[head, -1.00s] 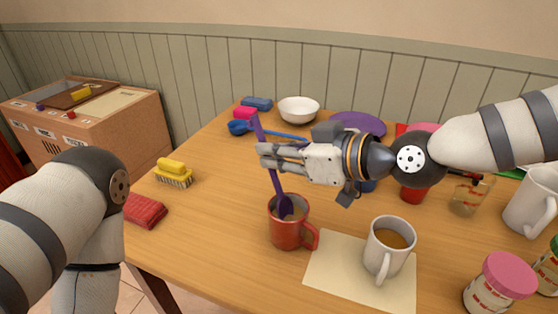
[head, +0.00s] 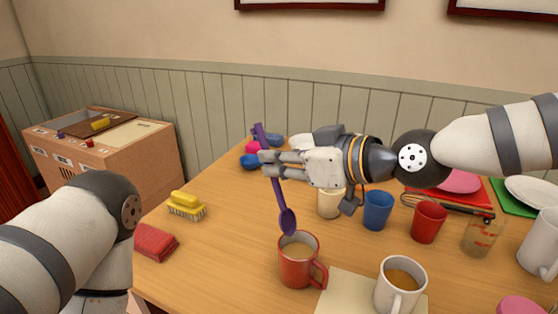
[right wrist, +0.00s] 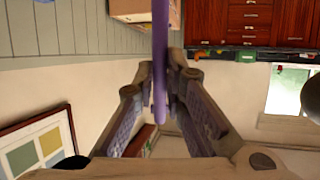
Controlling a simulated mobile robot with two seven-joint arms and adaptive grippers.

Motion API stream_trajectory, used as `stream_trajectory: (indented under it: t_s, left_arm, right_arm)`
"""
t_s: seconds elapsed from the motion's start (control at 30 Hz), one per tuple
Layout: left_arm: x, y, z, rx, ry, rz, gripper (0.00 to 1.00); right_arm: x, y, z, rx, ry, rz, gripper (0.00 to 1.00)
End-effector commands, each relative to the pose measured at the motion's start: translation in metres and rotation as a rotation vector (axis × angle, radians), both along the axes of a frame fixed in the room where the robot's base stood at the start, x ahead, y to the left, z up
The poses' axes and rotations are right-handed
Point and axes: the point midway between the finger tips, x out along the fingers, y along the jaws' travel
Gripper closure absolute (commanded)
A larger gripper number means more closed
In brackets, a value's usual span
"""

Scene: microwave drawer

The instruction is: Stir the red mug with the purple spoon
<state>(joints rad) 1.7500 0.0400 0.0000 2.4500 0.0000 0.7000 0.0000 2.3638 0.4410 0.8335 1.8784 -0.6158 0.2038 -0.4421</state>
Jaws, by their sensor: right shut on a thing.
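The red mug (head: 297,270) stands upright on the wooden table and holds a light brown liquid. My right gripper (head: 268,164) is shut on the purple spoon (head: 282,200), gripping its handle. The spoon hangs nearly upright with its bowl down, just above the mug's back rim. The bowl appears to be out of the liquid. In the right wrist view, the purple handle (right wrist: 160,70) runs between the two fingers. My left arm shows at the left, but its gripper is out of the picture.
A white mug (head: 400,285) stands right of the red mug, by a paper sheet (head: 345,291). A blue cup (head: 377,211) and red cup (head: 429,222) stand behind. A yellow brush (head: 186,204) and red sponge (head: 155,242) lie left. The table between brush and mug is clear.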

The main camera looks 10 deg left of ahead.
Motion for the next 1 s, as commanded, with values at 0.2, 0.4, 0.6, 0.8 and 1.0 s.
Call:
stream_trajectory:
  t_s: [0.2, 0.4, 0.6, 0.8, 1.0]
  left_arm:
    - [0.0, 0.0, 0.0, 0.0, 0.0, 0.0, 0.28]
    - [0.003, 0.0, 0.003, 0.0, -0.011, 0.0, 0.28]
    - [0.009, 0.0, 0.009, 0.0, -0.035, 0.0, 0.28]
    - [0.01, 0.0, 0.009, 0.0, -0.036, 0.0, 0.28]
    - [0.009, 0.0, 0.009, 0.0, -0.035, 0.0, 0.28]
  right_arm:
    - [0.0, 0.0, 0.0, 0.0, 0.0, 0.0, 1.0]
    - [0.0, 0.0, 0.011, 0.001, -0.004, 0.0, 1.0]
    - [-0.001, 0.0, 0.037, 0.001, -0.008, -0.001, 1.0]
    - [0.0, 0.0, 0.041, 0.0, -0.001, 0.0, 1.0]
    - [0.0, 0.0, 0.04, 0.0, 0.0, 0.0, 1.0]
